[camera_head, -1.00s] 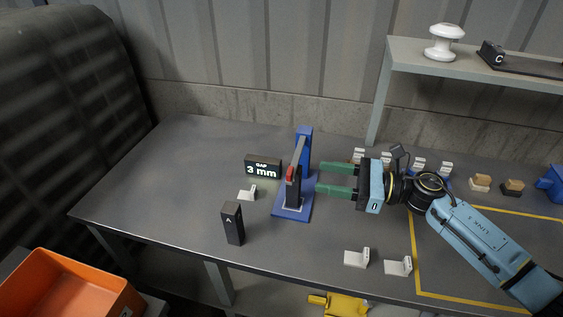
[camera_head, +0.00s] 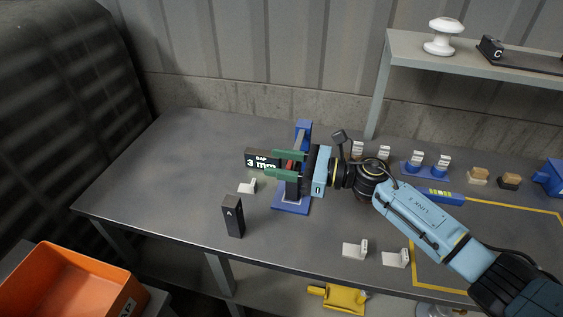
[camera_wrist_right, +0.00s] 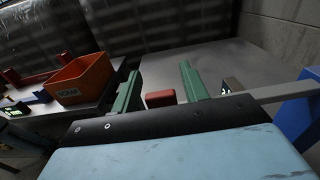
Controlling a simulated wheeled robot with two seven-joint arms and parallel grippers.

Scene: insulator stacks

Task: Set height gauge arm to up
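The height gauge stands on the table with a blue base (camera_head: 291,208) and a blue post (camera_head: 304,128) at the back. Its grey arm shows in the right wrist view (camera_wrist_right: 275,92), reaching from the blue post at the right. The arm's red grip (camera_head: 290,165) is partly hidden by my right gripper. My right gripper (camera_head: 269,164) is open, with its green fingers on either side of the red grip. In the right wrist view the red grip (camera_wrist_right: 160,98) sits between the fingers, with gaps visible. My left gripper is not in view.
A black sign reading GAP 3 mm (camera_head: 258,161) stands just beyond the fingertips. A black block marked A (camera_head: 232,216) and a white piece (camera_head: 247,187) are nearby. A shelf (camera_head: 470,69) rises at the right. An orange bin (camera_head: 70,285) is at lower left.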

